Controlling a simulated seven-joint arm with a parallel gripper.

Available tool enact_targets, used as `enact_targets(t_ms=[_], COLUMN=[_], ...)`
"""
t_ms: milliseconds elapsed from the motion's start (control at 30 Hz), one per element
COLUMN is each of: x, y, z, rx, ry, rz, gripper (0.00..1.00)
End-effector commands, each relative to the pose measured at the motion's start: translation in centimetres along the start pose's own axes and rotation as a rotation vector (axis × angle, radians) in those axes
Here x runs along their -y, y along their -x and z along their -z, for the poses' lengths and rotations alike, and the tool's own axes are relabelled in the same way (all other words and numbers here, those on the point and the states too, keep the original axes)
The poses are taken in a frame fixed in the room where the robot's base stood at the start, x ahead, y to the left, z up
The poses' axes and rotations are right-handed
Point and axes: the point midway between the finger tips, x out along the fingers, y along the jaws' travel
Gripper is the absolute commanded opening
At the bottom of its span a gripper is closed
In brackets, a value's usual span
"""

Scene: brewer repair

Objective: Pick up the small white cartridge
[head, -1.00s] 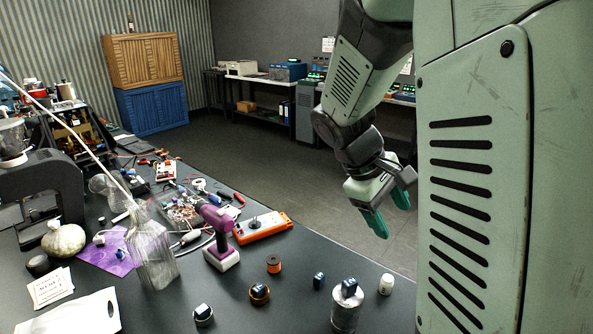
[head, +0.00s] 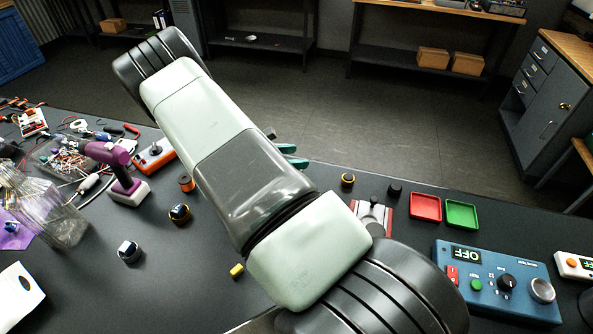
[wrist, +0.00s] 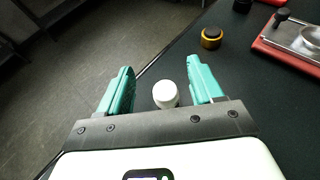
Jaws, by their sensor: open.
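The small white cartridge (wrist: 165,94) stands on the dark table near its edge in the wrist view. It lies between the two teal fingers of my gripper (wrist: 162,76), with a visible gap to each finger in the picture. My gripper is open and empty. In the head view, the teal fingertips (head: 292,156) show past my forearm near the table's far edge. The cartridge is hidden behind my arm there. I cannot tell how high the fingers are above the table.
A black-and-gold knob (wrist: 211,38) and a red-based metal device (wrist: 292,40) are to the right in the wrist view. The head view shows a red tray (head: 425,207), a green tray (head: 462,214), a blue control box (head: 497,280) and a purple drill (head: 118,168).

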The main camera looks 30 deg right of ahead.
Motion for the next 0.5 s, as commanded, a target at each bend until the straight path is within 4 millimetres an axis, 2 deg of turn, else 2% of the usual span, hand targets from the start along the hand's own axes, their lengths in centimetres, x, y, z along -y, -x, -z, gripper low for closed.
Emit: enact_targets(t_ms=[367, 500], x=[0.1, 0.1], y=[-2.0, -4.1], z=[4.8, 4.8], rx=[-0.001, -0.001], ry=[0.000, -0.004], rz=[0.003, 0.004], gripper=[0.66, 0.66])
